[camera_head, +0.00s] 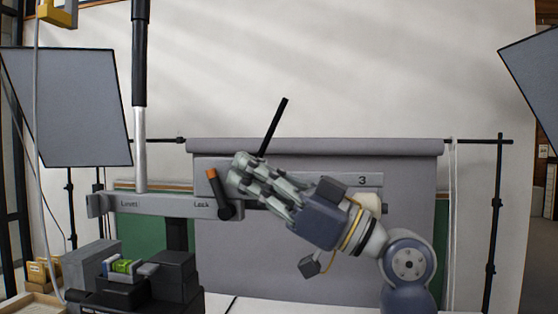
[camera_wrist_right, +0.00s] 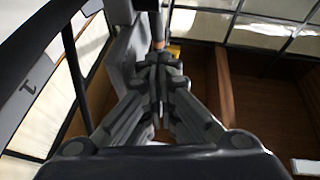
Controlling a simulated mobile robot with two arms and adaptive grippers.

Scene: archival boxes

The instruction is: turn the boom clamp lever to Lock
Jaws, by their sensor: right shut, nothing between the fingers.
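The boom clamp lever (camera_head: 219,193) is black with an orange tip. It sits at the right end of the grey boom bar (camera_head: 160,206) and points up, leaning slightly left from its round pivot. My left gripper is out of view.
A grey plate marked 3 (camera_head: 362,180) and a thin black rod (camera_head: 273,127) are behind my right gripper. A vertical pole (camera_head: 140,140) rises left of the lever. Dark boxes (camera_head: 172,272) stand below left. A grey backdrop (camera_head: 310,150) hangs behind.

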